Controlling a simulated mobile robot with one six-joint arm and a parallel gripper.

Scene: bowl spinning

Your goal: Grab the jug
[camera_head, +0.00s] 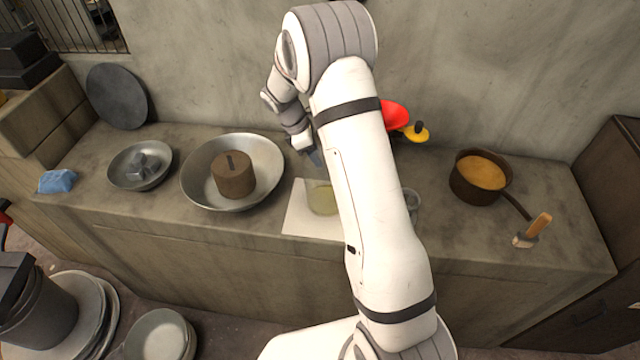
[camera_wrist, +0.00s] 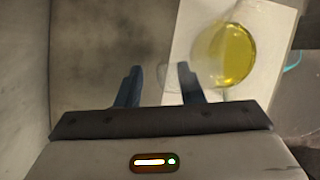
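A clear vessel with yellow liquid (camera_head: 322,199), which looks like the jug, stands on a white sheet (camera_head: 297,222) on the counter. My arm is in front of its right side in the head view. The wrist view shows its yellow liquid (camera_wrist: 224,54) from above, to the upper right of my fingers. In the head view my gripper (camera_head: 312,153) hangs above the counter, up and left of the vessel.
A large metal bowl (camera_head: 205,187) with a brown weight (camera_head: 234,176) stands to the left. A clear glass item (camera_head: 412,203) shows right of my arm. Red (camera_head: 395,114) and yellow (camera_head: 416,134) items stand behind it. A pot (camera_head: 471,192) is at the right.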

